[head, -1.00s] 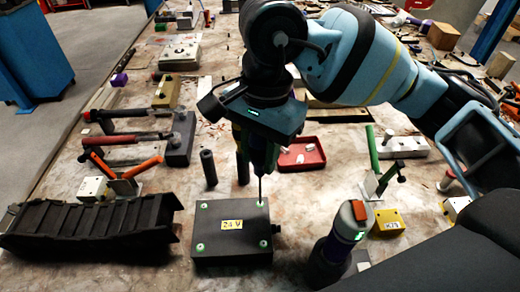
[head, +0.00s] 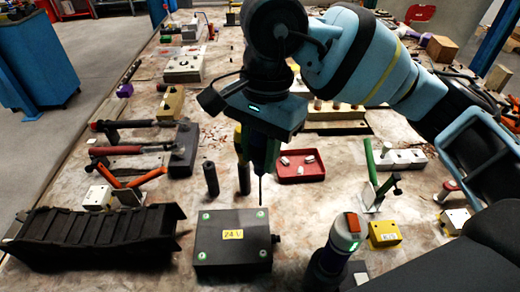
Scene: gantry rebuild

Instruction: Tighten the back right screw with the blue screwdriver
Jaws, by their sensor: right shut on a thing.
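A dark box (head: 218,262) with a yellow "24 V" label stands on the bench in the lower middle. My right gripper (head: 262,150) points down, shut on a screwdriver whose thin shaft (head: 261,190) hangs upright. Its tip is at the box's back right corner, seemingly just above the top. The handle is mostly hidden in dark jaws; its colour is unclear. My left gripper is out of view.
A red tray (head: 300,174) with white pieces lies behind the box. Dark cylinders (head: 211,178) stand behind it. A black ribbed ramp (head: 95,235) is left. A purple-and-grey tool (head: 345,232) stands right, near a yellow block (head: 385,233).

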